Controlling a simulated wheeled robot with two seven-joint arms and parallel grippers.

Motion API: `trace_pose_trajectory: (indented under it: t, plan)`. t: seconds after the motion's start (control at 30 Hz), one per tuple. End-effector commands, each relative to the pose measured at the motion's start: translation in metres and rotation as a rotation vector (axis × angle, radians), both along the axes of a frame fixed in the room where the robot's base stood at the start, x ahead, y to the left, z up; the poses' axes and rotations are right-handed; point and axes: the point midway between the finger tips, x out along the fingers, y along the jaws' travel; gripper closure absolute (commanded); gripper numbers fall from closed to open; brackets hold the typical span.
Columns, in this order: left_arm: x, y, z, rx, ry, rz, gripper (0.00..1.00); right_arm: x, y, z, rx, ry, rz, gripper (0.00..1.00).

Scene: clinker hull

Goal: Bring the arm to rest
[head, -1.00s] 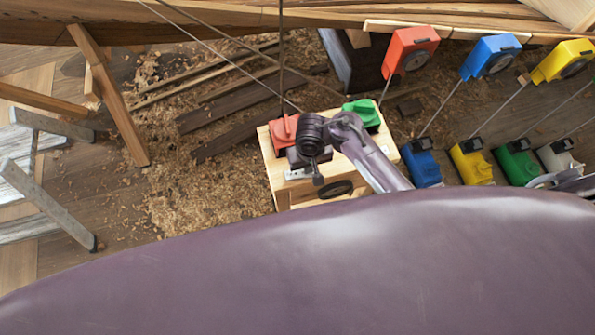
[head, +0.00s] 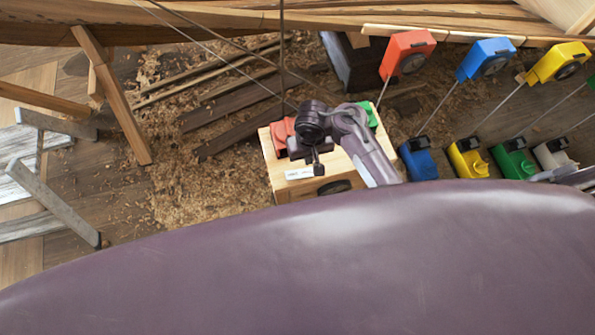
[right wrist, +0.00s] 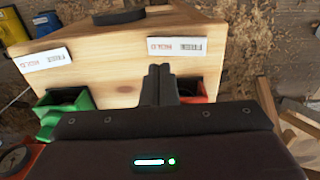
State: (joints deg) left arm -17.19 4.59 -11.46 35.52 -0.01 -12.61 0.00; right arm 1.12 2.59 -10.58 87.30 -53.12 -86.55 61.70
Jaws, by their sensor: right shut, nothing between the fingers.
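My right arm reaches over a pale wooden box (head: 352,166) in the head view. My right gripper (head: 319,168) hangs over the box and is shut with nothing in it. In the right wrist view its two fingers (right wrist: 159,84) are pressed together in front of the box's labelled face, near a red part (right wrist: 200,97); I cannot tell whether they touch the box. The red part (head: 281,134) and a green part (head: 370,114) on the box are partly covered by my arm in the head view. My left gripper is not in view.
Red (head: 407,52), blue (head: 487,56) and yellow (head: 560,61) clamp-like blocks hang along the hull planks (head: 215,17). Several coloured blocks (head: 468,158) stand right of the box. Taut lines cross above. Shavings-covered floor (head: 185,180) lies left, with trestle legs (head: 113,100).

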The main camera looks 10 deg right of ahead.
Motion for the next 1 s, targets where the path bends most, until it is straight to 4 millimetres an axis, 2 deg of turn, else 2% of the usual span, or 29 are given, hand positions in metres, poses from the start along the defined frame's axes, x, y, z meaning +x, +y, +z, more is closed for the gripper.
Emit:
trace_pose_trajectory:
  t: [0.67,0.77,1.0]
  plan:
    - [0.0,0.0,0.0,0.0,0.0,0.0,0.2,-0.002,-0.003,0.005,0.0,-0.014,0.005,1.0]
    - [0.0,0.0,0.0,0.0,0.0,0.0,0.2,-0.009,-0.01,0.018,0.001,-0.052,0.017,1.0]
    - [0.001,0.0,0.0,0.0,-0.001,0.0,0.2,-0.037,-0.039,0.08,-0.003,-0.176,0.066,1.0]
